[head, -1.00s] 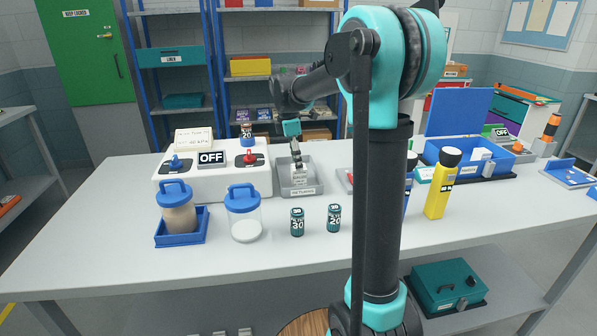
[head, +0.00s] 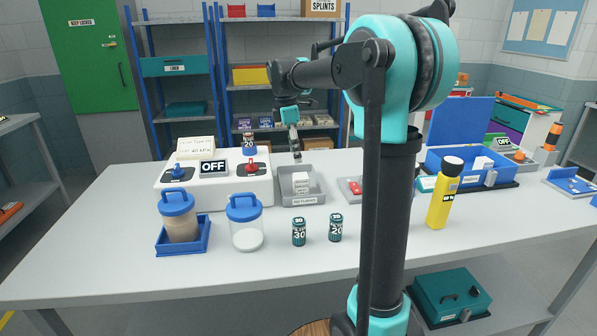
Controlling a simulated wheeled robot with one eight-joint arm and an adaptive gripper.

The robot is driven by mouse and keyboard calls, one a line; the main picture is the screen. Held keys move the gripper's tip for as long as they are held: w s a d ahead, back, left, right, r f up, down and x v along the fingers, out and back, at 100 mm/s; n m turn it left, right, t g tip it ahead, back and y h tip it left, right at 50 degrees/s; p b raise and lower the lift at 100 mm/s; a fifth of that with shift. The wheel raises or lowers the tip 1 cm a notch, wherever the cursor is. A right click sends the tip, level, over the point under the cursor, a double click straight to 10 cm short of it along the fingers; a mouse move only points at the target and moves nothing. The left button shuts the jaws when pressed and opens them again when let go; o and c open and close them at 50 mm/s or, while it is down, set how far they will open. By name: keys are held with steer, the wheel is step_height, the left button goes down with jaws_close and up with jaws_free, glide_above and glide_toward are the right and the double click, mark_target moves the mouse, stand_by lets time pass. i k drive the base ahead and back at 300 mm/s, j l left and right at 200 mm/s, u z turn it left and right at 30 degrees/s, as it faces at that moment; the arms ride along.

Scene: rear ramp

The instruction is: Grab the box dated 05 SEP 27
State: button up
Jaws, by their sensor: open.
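A small white box (head: 301,186) with printed lines stands in a grey tray (head: 318,188) labelled RETURNS; its date is too small to read. Several small purple and white boxes (head: 265,121) stand on the back shelf, and their dates are not legible either. I cannot tell which box bears 05 SEP 27. My gripper (head: 297,157) points down behind and above the white box, near the tray's back edge. It is open and appears empty, apart from the box.
A white unit (head: 215,190) with an OFF display stands left of the tray. Blue-lidded jars (head: 245,225) and two small dark teal cans (head: 299,232) stand in front. A yellow bottle (head: 442,200) and a blue case (head: 460,112) are at right. The front table strip is clear.

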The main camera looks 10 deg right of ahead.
mark_target(480, 162)
steer(key=z, duration=1.45)
steer(key=i+l+u, duration=0.3)
steer(key=l, duration=0.35)
steer(key=i+l+u, duration=0.15)
steer(key=l, duration=0.2)
steer(key=i+l+u, duration=0.1)
steer(key=l, duration=0.25)
steer(key=i+l+u, duration=0.15)
steer(key=l, duration=0.25)
steer(key=i+l+u, duration=0.15)
steer(key=l, duration=0.25)
